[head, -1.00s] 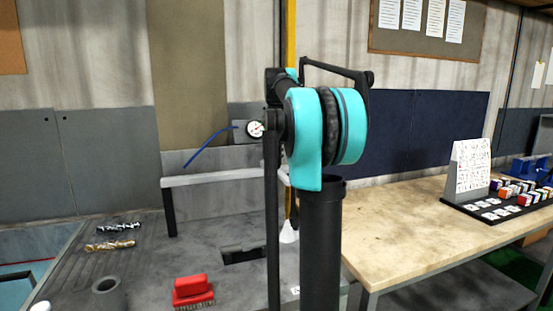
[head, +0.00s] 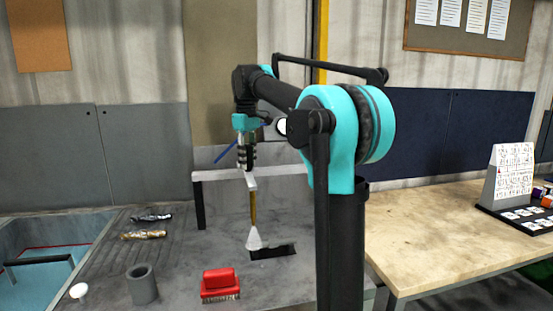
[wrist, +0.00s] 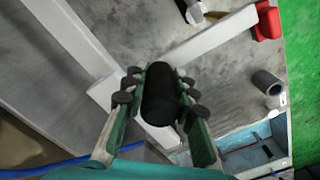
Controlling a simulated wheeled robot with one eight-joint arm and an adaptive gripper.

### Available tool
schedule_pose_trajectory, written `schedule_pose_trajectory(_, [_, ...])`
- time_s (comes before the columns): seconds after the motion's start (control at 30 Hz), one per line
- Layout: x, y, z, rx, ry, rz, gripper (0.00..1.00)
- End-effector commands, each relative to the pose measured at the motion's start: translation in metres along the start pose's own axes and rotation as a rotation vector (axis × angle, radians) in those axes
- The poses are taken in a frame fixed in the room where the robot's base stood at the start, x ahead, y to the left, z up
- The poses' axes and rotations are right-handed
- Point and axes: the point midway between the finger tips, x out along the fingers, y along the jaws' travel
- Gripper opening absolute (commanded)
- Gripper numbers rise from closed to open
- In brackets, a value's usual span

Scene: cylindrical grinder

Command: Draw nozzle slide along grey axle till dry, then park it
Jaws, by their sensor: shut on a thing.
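In the head view my gripper (head: 246,155) points down at a pale horizontal rail (head: 217,175), which may be the grey axle. In the wrist view my gripper (wrist: 160,88) is shut on a black cylindrical knob (wrist: 157,92), seemingly the grip of the nozzle slide. Pale bars meet beneath it there. In the head view a short pale piece (head: 252,183) sits under the gripper, with a yellow rod (head: 253,207) and white cone (head: 254,238) below it. The slide's joint with the rail is hidden by the gripper.
A red brush (head: 220,283), a hollow grey cylinder (head: 142,284) and a white knob (head: 79,290) are on the grey bed. Silver and gold bits (head: 143,235) lie further back. A blue basin (head: 45,260) is at left, a wooden table (head: 440,225) at right.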

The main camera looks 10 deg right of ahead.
Motion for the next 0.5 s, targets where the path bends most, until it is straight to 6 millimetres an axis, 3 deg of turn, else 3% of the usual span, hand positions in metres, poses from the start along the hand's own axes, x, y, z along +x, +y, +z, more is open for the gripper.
schedule_pose_trajectory(0.03, [0.000, -0.014, -0.013, -0.009, 0.001, -0.001, 0.00])
schedule_pose_trajectory(0.2, [0.000, -0.047, -0.046, -0.006, 0.001, -0.001, 0.00])
schedule_pose_trajectory(0.5, [0.000, -0.080, -0.080, -0.002, 0.001, -0.001, 0.00])
